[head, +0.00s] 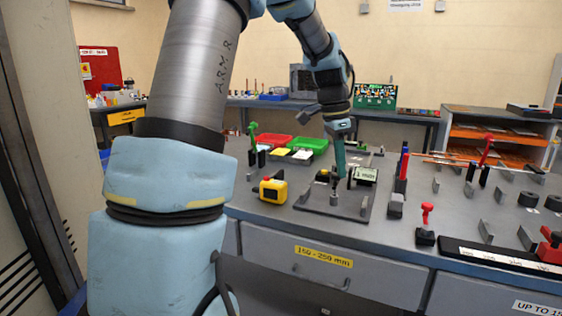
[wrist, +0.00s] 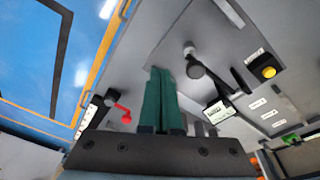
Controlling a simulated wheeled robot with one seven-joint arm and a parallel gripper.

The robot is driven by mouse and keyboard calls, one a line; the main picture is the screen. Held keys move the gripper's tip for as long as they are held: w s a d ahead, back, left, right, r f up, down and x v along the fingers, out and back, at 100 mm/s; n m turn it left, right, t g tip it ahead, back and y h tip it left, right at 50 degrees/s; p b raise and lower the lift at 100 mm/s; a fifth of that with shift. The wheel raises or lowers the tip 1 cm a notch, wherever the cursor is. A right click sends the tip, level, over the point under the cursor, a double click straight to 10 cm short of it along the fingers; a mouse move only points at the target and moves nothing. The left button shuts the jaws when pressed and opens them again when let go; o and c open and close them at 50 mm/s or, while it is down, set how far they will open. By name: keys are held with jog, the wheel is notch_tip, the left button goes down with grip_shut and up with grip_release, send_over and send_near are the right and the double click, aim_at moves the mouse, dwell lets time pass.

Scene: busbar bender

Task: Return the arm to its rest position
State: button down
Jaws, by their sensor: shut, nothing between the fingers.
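My arm (head: 190,85) rises large on the left of the head view and reaches over the workbench. My gripper (head: 340,172) points down above the bender plate (head: 318,204), near a small display (head: 365,175). In the wrist view, the green fingers of my gripper (wrist: 162,75) lie together with nothing between them. The bender plate (wrist: 185,50) with a round post (wrist: 194,68) and the display (wrist: 219,111) are below the fingers. I cannot tell the exact gap between the fingertips and the plate.
A yellow button box (head: 273,190) stands left of the plate. Red-handled clamps (head: 427,215) and upright metal stops stand to the right. Red and green trays (head: 306,145) lie behind. Drawers (head: 330,268) form the bench front.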

jog(key=s+a+f+n+p, duration=0.1)
jog(key=s+a+f+n, duration=0.1)
jog(key=s+a+n, duration=0.2)
jog(key=s+a+f+n+t+y+p, duration=0.1)
jog(key=s+a+n, duration=0.4)
jog(key=a, duration=0.6)
jog(key=s+a+f+n+t+p, duration=0.1)
jog(key=s+a+f+n, duration=0.1)
jog(key=s+a+n, duration=0.2)
jog(key=a+n, duration=0.2)
jog(key=a, duration=0.2)
jog(key=shift+s+f+n+y, duration=0.3)
jog(key=shift+f+n+y, duration=0.1)
